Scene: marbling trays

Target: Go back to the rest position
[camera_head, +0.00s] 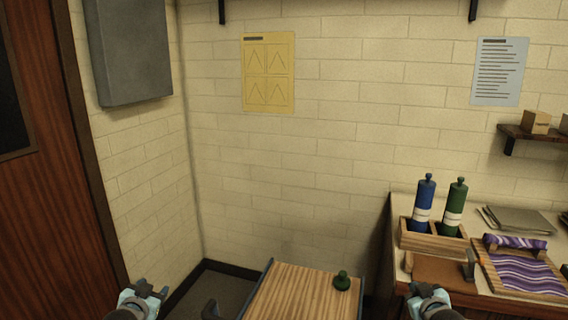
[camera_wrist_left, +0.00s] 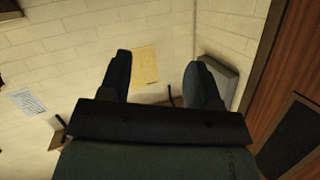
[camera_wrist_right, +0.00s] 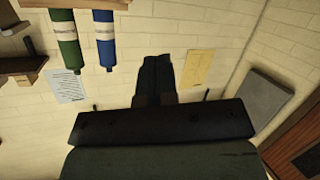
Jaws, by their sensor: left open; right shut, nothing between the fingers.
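My left gripper (camera_head: 146,292) is at the bottom left of the head view, in free air left of the wooden-topped table. In the left wrist view its two fingers (camera_wrist_left: 160,80) stand wide apart with nothing between them. My right gripper (camera_head: 428,290) is at the bottom right of the head view, in front of the workbench. In the right wrist view its fingers (camera_wrist_right: 156,75) are together and hold nothing.
A small table (camera_head: 290,295) carries a dark green knobbed object (camera_head: 342,281). The workbench (camera_head: 405,205) at right holds a blue bottle (camera_head: 424,205) and a green bottle (camera_head: 453,208) in a wooden caddy (camera_head: 432,241), and a tray with purple marbled pattern (camera_head: 487,268). A door (camera_head: 60,200) is at left.

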